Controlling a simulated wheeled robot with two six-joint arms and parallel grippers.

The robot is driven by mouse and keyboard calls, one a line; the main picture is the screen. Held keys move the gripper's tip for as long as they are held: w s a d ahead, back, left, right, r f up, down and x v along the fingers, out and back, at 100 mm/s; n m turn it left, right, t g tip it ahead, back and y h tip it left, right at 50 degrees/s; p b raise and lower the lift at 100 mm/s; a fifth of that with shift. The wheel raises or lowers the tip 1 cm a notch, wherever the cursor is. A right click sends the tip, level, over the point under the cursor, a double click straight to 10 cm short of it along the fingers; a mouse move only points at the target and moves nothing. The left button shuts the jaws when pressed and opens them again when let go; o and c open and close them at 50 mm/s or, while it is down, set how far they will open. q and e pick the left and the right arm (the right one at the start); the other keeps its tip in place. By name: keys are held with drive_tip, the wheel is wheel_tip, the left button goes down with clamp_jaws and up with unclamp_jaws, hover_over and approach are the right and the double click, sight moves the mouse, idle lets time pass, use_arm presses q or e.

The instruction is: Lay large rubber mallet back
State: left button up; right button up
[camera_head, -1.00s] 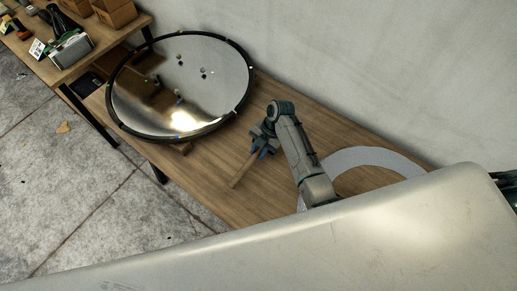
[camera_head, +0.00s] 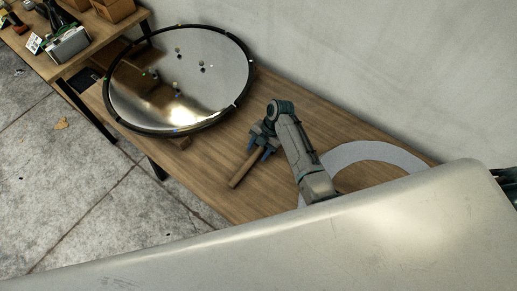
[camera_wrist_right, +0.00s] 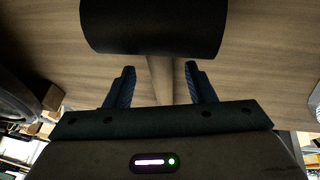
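The large rubber mallet lies on the wooden table (camera_head: 290,100). Its wooden handle (camera_head: 243,169) points toward the table's front edge in the head view. In the right wrist view its thick black head (camera_wrist_right: 153,25) is at the top, with the pale handle (camera_wrist_right: 160,80) running down from it. My right gripper (camera_head: 262,152) is over the handle near the head. Its blue fingers (camera_wrist_right: 160,87) stand open, one on each side of the handle, with a gap on both sides. In the head view the mallet's head is mostly hidden by the gripper and arm. My left gripper is out of view.
A large round mirror (camera_head: 180,80) with a black rim takes up the left part of the table. A light grey ring (camera_head: 370,152) lies at the right. A second table at upper left holds boxes (camera_head: 113,10) and tools. A pale smooth surface (camera_head: 300,240) fills the foreground.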

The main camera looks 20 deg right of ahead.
drive_tip(key=b+v, duration=0.2)
drive_tip(key=v, duration=0.7)
drive_tip(key=shift+d+r+b, duration=0.1)
drive_tip(key=shift+r+b, duration=0.1)
drive_tip(key=shift+b, duration=0.15)
drive_tip(key=shift+w+d+r, duration=0.1)
drive_tip(key=shift+d+r, duration=0.15)
drive_tip(key=shift+r, duration=0.35)
